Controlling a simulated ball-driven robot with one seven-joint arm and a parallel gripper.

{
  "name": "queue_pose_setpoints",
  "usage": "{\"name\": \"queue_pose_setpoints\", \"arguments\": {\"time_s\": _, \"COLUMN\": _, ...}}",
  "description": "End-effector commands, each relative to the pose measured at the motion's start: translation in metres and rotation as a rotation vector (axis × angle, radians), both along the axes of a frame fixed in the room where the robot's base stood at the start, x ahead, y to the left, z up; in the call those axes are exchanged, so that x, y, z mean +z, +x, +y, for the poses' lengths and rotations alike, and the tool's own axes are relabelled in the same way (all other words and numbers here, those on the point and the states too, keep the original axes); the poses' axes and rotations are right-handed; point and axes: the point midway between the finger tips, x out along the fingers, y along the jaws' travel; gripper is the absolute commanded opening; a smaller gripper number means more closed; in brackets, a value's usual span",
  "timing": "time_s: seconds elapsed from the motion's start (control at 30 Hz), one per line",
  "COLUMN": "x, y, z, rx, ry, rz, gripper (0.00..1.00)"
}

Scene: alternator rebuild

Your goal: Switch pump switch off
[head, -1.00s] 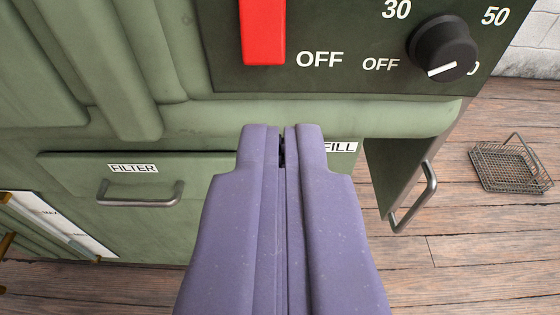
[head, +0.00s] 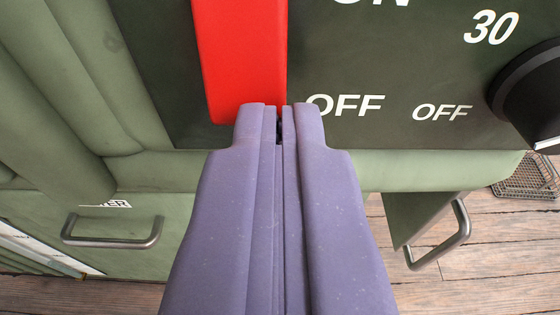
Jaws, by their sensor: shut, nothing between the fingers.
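The pump switch is a tall red lever (head: 240,55) on a dark green control panel (head: 350,70). Its lower end reaches down beside the white OFF mark, and its upper end is out of the frame. Part of an ON mark shows at the top edge. My gripper (head: 279,106) is shut and empty. Its purple fingertips overlap the lower right corner of the red lever in the picture; I cannot tell whether they touch it.
A black dial (head: 530,95) sits on the panel at the right. Below are a filter drawer handle (head: 112,241) at left and a fill door handle (head: 446,236) at right. A wire basket (head: 530,180) lies on the wooden floor (head: 500,245).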

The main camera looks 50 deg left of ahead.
Motion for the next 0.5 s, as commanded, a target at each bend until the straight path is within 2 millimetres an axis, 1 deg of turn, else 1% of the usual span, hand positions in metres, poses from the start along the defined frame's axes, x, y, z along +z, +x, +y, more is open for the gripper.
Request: {"name": "queue_pose_setpoints", "arguments": {"time_s": 0.5, "x": -0.0050, "y": 0.0008, "z": 0.0008, "rx": -0.001, "ry": 0.000, "rz": 0.001, "gripper": 0.00}}
